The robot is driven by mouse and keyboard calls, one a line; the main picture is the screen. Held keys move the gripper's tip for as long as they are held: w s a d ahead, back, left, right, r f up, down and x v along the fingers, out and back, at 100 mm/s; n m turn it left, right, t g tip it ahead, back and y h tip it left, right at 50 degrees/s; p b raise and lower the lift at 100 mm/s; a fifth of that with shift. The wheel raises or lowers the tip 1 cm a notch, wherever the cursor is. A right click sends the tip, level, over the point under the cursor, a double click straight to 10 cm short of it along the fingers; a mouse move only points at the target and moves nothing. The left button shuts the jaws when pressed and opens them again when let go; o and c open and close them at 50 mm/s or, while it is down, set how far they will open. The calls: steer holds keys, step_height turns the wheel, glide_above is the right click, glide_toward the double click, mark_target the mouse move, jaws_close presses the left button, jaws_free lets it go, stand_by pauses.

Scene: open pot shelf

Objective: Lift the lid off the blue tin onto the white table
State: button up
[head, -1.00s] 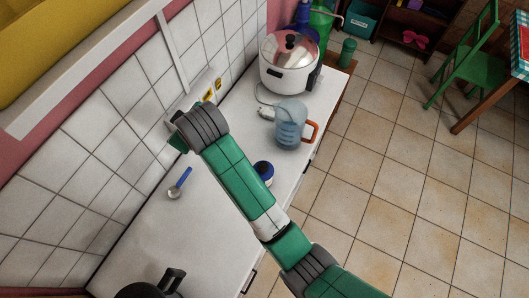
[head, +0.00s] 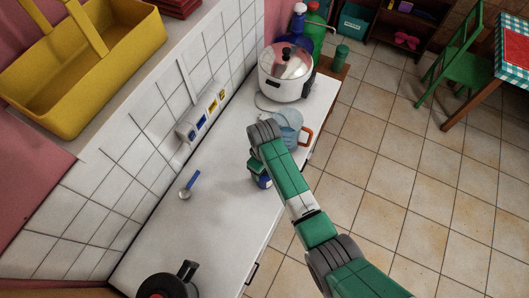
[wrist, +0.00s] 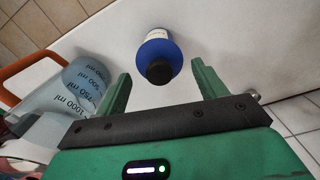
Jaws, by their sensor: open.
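The blue tin (head: 265,183) stands on the white table (head: 205,225), partly hidden by my gripper (head: 256,166) in the head view. In the wrist view the tin's lid (wrist: 158,50) is blue and round with a black knob. The tin's pale side with a label shows behind the lid. My gripper is open, and its two green fingers (wrist: 161,72) stand either side of the knob in the picture, with clear gaps. I cannot tell the exact height of the fingers over the lid. Nothing is held.
A clear blue measuring jug (wrist: 85,82) with an orange handle stands close to the left finger in the wrist view. A white cooker (head: 286,75) stands farther back.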

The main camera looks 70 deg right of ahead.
steer(key=shift+f, duration=0.95)
steer(key=c, duration=1.4)
steer(key=shift+r, duration=0.45)
step_height(320, 180, up, 2)
steer(key=shift+r, duration=0.25)
steer(key=s+a+r, duration=0.2)
steer(key=s+a, duration=0.8)
steer(key=s, duration=0.3)
steer(key=w+a+f+b, duration=0.25)
steer(key=a+f, duration=0.55)
steer(key=a, duration=0.5)
steer(key=w+d, duration=0.2)
steer(key=w, duration=0.2)
steer(key=w+d+f, duration=0.1)
steer(key=w+d, duration=0.2)
steer(key=w, duration=0.1)
steer(key=w+d, duration=0.3)
steer(key=w, duration=0.1)
steer(key=shift+f+b, duration=0.35)
steer(key=shift+b, duration=0.05)
steer(key=shift+w+d+f, duration=0.1)
steer(key=shift+w+f, duration=0.1)
steer(key=shift+f, duration=0.7)
steer(key=shift+w+d+f, duration=0.1)
steer(key=shift+w+f, duration=0.05)
steer(key=shift+f, duration=0.75)
